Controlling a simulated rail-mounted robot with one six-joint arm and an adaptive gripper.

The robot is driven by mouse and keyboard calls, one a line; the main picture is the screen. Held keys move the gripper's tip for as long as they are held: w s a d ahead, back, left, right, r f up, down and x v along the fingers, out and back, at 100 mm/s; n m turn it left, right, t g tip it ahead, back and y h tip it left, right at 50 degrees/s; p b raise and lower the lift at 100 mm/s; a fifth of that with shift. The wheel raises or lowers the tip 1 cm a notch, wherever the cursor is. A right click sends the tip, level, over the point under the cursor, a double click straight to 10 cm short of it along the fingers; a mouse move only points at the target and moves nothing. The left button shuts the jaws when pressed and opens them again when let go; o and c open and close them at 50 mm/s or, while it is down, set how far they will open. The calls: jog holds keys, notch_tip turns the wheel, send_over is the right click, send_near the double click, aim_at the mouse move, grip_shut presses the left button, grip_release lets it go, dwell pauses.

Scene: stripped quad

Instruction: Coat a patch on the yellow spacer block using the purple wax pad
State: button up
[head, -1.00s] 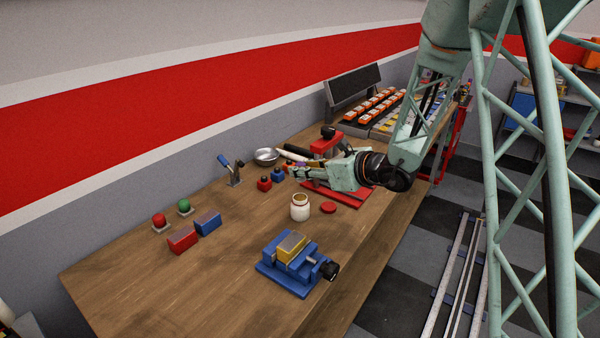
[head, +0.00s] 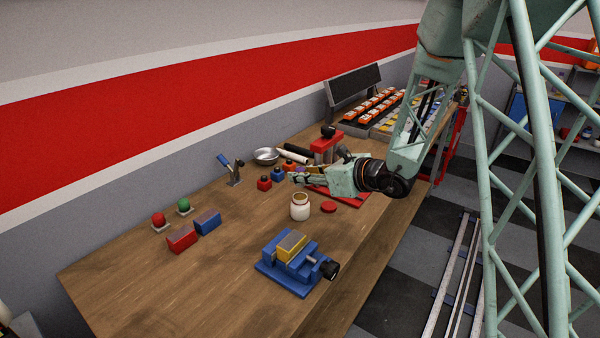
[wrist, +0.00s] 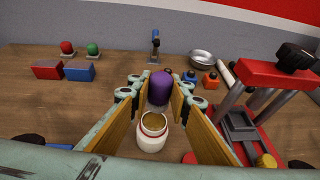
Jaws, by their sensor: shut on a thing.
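My gripper (wrist: 161,100) is shut on the purple wax pad (wrist: 160,86), whose rounded purple body shows between the fingertips in the wrist view. In the head view my gripper (head: 295,177) is above the table, behind the open white jar; I cannot make out the pad clearly there. The yellow spacer block (head: 291,246) sits clamped in a blue vise (head: 290,274) at the front of the table, well apart from my gripper. The white jar (head: 300,208) stands open; in the wrist view its inside looks brownish.
A red lid (head: 328,207) lies beside the jar. A red press (wrist: 270,75) stands close on the right. Red and blue weights (head: 264,183) and a metal bowl (head: 265,156) are behind. Red and blue blocks (head: 182,240) lie left. The front left tabletop is clear.

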aim_at(300, 186)
jog(key=shift+f+b, duration=0.5)
jog(key=shift+f, duration=1.3)
jog(key=shift+f+b, duration=0.5)
jog(key=shift+f, duration=0.05)
dwell(1.1)
jog(key=shift+r, duration=0.1)
jog(key=shift+r+p, duration=1.35)
jog(key=shift+r, duration=2.05)
jog(key=shift+d, duration=0.15)
jog(key=s+d+f+m+t+h, duration=0.1)
jog(key=d+m+t+h, duration=0.1)
jog(key=d, duration=1)
jog(key=s+d+f+m+t+h, duration=0.2)
jog(key=d+m+h, duration=0.2)
jog(key=d, duration=0.7)
jog(key=shift+d+m, duration=0.3)
jog(key=shift+d, duration=0.1)
jog(key=shift+s+a, duration=0.1)
